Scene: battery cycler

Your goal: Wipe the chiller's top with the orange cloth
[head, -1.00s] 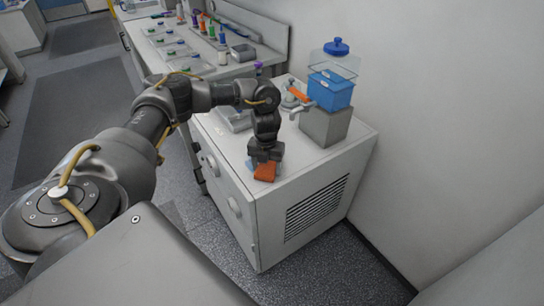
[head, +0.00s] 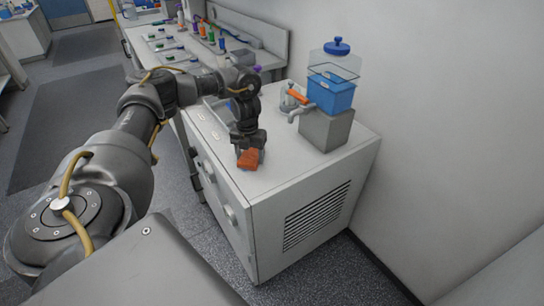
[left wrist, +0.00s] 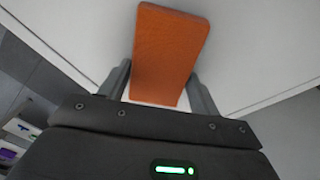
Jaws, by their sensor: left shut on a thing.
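The chiller (head: 300,190) is a white cabinet with a vented side panel, standing against the wall. Its flat top carries several items at the back. The orange cloth (head: 249,159) is a folded block at the chiller top's front-left part. My left gripper (head: 247,146) points down and is shut on the cloth, at or just above the top; contact is hard to tell. In the left wrist view the cloth (left wrist: 168,55) sits between the two fingers, with the white top beyond it. My right gripper is not in view.
A blue tank (head: 331,92) with an orange-handled tap stands on a grey block (head: 326,130) at the chiller's back right. A bench (head: 165,35) with bottles and trays lies beyond. The chiller top's front right is clear.

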